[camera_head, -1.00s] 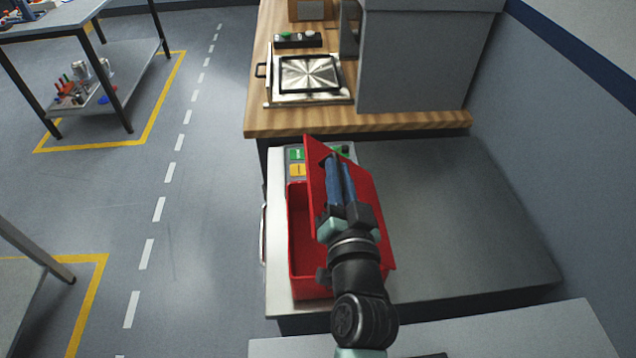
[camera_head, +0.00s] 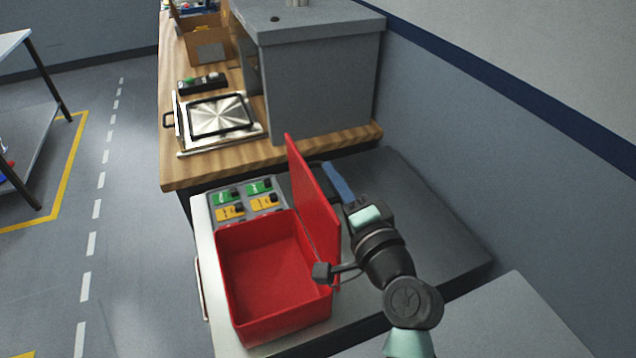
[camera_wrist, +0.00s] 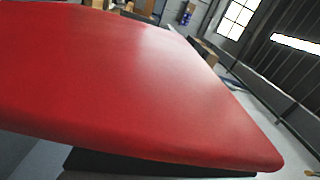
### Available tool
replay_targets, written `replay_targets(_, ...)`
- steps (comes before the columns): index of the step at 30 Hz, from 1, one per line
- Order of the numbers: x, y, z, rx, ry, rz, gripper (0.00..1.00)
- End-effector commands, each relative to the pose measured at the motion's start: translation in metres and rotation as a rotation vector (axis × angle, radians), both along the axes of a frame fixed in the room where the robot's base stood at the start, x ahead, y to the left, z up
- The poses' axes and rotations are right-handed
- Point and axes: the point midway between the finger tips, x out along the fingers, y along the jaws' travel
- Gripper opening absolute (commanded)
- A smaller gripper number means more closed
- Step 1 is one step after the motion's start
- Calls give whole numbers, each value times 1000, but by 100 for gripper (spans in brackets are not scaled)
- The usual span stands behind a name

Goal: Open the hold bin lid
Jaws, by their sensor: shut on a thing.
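The red hold bin (camera_head: 235,285) stands on the pale worktop in the head view, and its inside looks empty. Its red lid (camera_head: 312,195) stands steeply raised along the bin's right side, leaving the top open. My gripper (camera_head: 335,178) is on the lid's right side, shut on the lid, with its blue fingers near the lid's far part. The lid partly hides the fingertips, so the exact contact is not visible. In the wrist view the lid's red face (camera_wrist: 150,85) fills much of the picture.
A grey panel with green and yellow labelled parts (camera_head: 245,200) sits just behind the bin. A wooden bench (camera_head: 180,170) with a metal plate fixture (camera_head: 220,117) and a grey cabinet (camera_head: 322,90) stands beyond. The dark surface (camera_head: 420,200) right of the lid is clear.

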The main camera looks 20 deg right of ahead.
Motion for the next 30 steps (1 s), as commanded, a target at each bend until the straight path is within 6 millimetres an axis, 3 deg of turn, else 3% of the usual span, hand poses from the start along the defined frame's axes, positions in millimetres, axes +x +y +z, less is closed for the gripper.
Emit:
replay_targets(20,0,-10,-6,69,5,1,0)
replay_targets(21,0,-10,-6,69,5,1,19)
replay_targets(25,0,-10,-5,68,4,1,42)
replay_targets(30,0,-10,-4,68,3,1,45)
